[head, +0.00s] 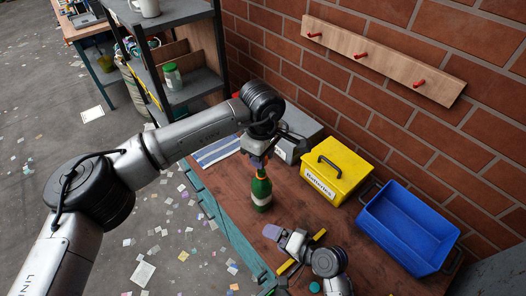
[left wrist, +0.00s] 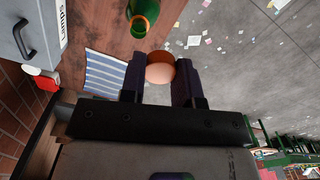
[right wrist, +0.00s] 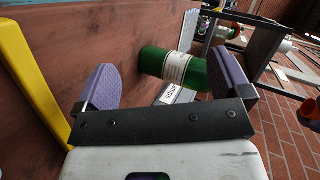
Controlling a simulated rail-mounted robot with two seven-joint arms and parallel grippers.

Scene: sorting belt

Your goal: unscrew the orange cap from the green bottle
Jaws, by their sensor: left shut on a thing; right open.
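The green bottle (head: 261,192) with a cream label stands upright on the brown workbench (head: 225,185). My left gripper (head: 258,163) is just above its neck, pointing down. In the left wrist view it is shut on the orange cap (left wrist: 160,70), which sits between the fingertips. The bottle's neck (left wrist: 140,22) shows there to the upper left, apart from the cap, with an orange band around it. My right gripper (head: 280,238) is open and empty, low over the bench on the near side of the bottle. In the right wrist view the bottle (right wrist: 172,66) lies ahead of its spread fingers.
A yellow batteries box (head: 335,172) and a blue bin (head: 410,228) stand right of the bottle by the brick wall. A grey lamps box (left wrist: 25,45) and striped cloth (left wrist: 105,82) are behind it. A yellow strip (head: 290,267) lies by my right gripper.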

